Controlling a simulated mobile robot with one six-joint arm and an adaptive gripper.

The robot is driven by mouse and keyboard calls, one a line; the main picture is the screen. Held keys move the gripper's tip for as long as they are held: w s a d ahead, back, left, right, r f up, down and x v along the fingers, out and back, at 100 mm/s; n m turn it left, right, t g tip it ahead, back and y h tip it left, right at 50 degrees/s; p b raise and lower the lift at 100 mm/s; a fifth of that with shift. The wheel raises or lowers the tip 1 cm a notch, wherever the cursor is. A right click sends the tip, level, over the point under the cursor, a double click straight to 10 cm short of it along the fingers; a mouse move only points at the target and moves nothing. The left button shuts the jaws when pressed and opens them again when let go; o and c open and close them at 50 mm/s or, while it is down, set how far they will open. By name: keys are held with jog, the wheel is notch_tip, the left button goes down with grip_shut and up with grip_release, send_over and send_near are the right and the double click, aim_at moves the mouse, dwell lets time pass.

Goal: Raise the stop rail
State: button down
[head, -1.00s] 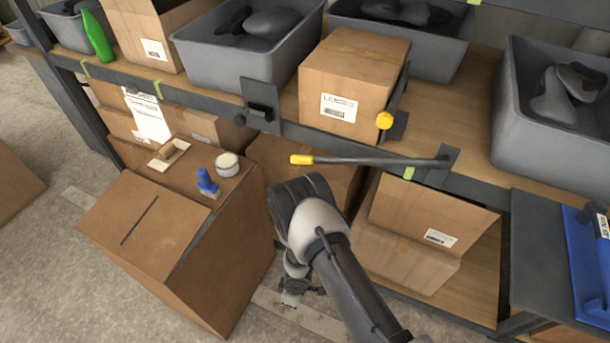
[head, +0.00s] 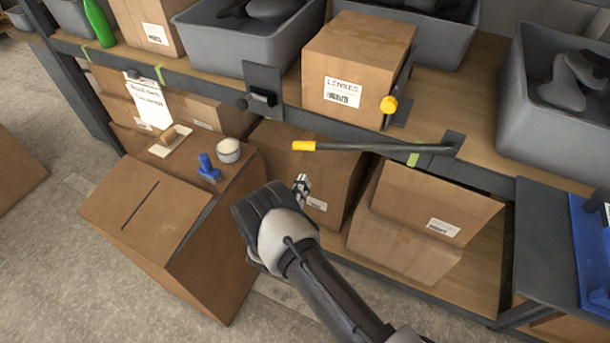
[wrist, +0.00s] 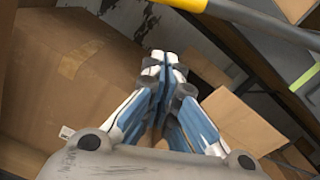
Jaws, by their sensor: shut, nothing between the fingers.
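The stop rail (head: 375,147) is a dark bar with a yellow grip (head: 304,146) at its left end. It lies nearly level across the front of the shelf, hinged at a dark plate (head: 450,146) on the right. A dark bracket with a latch (head: 262,98) stands left of it, apart from the yellow end. My gripper (head: 302,185) is below the yellow grip, close to it but not around it. In the wrist view my gripper (wrist: 165,58) is shut and empty, and the yellow grip (wrist: 180,3) crosses the top edge.
A LENSES carton (head: 357,70) sits on the shelf behind the rail, beside a yellow knob (head: 388,105). Cartons (head: 405,245) fill the lower shelf.

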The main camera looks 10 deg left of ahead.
jog(key=b+x, duration=0.3)
jog(key=x, duration=0.6)
jog(key=r, duration=0.1)
jog(key=a+r, duration=0.1)
jog(key=s+r, duration=0.1)
jog(key=shift+a+r, duration=0.15)
jog(key=shift+a, duration=0.25)
